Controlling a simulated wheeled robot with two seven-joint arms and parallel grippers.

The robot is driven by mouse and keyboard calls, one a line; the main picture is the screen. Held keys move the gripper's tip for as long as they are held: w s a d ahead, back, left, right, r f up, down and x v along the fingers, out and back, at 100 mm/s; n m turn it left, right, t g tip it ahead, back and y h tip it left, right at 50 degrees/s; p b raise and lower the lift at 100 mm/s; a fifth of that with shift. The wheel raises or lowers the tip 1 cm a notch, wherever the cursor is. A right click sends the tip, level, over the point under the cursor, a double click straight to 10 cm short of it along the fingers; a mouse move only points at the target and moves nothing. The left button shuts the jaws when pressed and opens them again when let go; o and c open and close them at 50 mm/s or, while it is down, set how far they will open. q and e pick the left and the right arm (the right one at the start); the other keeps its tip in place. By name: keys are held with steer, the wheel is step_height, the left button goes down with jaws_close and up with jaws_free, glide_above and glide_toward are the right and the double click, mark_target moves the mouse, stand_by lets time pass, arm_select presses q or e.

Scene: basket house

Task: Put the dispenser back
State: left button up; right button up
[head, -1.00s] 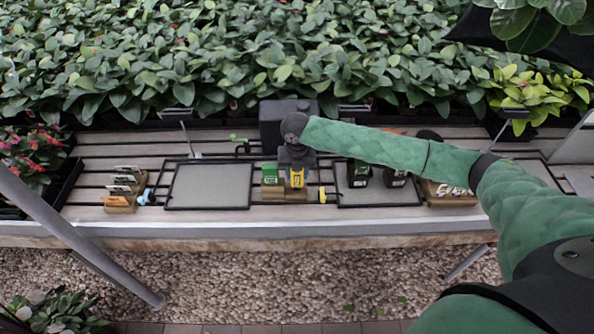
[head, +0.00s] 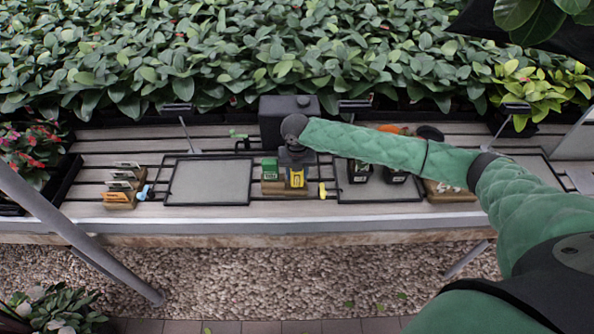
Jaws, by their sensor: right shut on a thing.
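My right gripper (head: 293,160) points down at the middle of the bench, its wrist hiding much of it from above. It is shut on a small yellow and dark thing (head: 297,179), which looks like the dispenser. This thing is at the right part of a low wooden block (head: 284,191), beside a green-topped item (head: 270,169). I cannot tell whether it rests fully on the block. My left gripper is out of view.
A black tank (head: 284,112) stands behind the gripper. Framed grey mats (head: 210,182) lie on both sides. Dark pots (head: 360,172) stand on the right mat under my arm. A wooden rack of labels (head: 122,190) is at left. The left mat is clear.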

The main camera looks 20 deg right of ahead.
stand_by(0.4)
steer(key=o, duration=0.9)
steer(key=shift+o, duration=0.2)
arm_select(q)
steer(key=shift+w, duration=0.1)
arm_select(e)
steer(key=shift+r+b, duration=0.3)
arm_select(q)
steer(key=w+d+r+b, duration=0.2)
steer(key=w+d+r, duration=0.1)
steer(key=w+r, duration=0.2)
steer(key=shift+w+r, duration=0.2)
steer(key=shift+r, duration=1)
arm_select(e)
steer(key=shift+r, duration=3.6)
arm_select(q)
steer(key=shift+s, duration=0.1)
